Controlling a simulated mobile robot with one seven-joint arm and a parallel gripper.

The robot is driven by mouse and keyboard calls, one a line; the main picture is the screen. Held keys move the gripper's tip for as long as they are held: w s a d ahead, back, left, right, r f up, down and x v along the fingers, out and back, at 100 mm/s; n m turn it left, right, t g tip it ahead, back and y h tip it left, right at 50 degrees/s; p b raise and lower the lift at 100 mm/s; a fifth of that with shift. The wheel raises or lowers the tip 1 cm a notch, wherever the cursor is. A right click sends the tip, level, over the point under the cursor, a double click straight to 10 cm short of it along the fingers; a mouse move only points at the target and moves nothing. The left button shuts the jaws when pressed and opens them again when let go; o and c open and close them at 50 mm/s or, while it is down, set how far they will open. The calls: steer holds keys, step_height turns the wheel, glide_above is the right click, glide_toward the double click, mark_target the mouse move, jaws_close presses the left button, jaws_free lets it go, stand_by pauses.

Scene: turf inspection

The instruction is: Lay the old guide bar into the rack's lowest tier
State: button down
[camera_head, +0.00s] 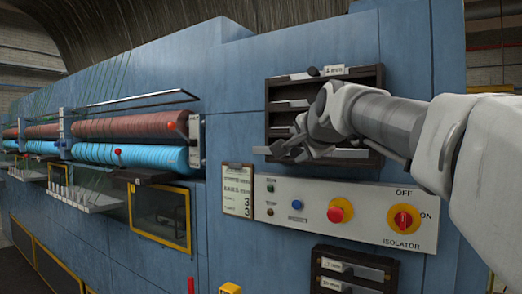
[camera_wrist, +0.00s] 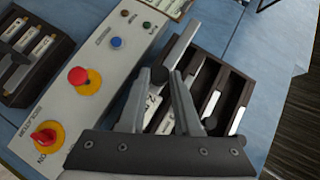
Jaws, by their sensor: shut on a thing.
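The dark rack (camera_head: 375,78) is fixed to the blue machine wall, with several stacked tiers; it also shows in the wrist view (camera_wrist: 262,92). My gripper (camera_head: 290,149) is at the rack's lowest tier, shut on the old guide bar (camera_head: 264,150). In the wrist view my fingertips (camera_wrist: 169,74) close at the bar's dark knob, and the bar (camera_wrist: 184,42), a pale metal strip, runs along the lowest tier and sticks out past the rack's end. My fingers hide part of the bar. I cannot tell whether it rests on the tier or is just above it.
Other bars with pale labels lie in the upper tiers (camera_head: 290,76). Just below the rack is a control panel (camera_head: 330,238) with a red stop button (camera_head: 340,210) and an isolator switch (camera_head: 403,218). A second dark rack (camera_head: 345,268) is lower down. A clipboard (camera_head: 238,190) hangs to the left.

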steer(key=shift+s, duration=0.15)
steer(key=shift+w+d+r+p, duration=0.1)
steer(key=shift+w+d+p, duration=0.15)
steer(key=shift+w+d, duration=0.65)
steer(key=shift+w+d+p, duration=0.25)
steer(key=shift+w+d, duration=0.3)
steer(key=shift+w, duration=0.55)
stand_by(0.3)
steer(key=shift+w+d+p, duration=0.4)
steer(key=shift+w+d, duration=0.35)
steer(key=shift+w, duration=0.25)
steer(key=shift+w+d+p, duration=0.35)
steer(key=shift+w+d, duration=0.35)
steer(key=shift+w, duration=0.3)
steer(key=shift+f+b, duration=0.9)
steer(key=shift+f, duration=0.15)
steer(key=c, duration=0.5)
jaws_free()
steer(key=shift+c, duration=0.2)
steer(key=shift+f, duration=0.1)
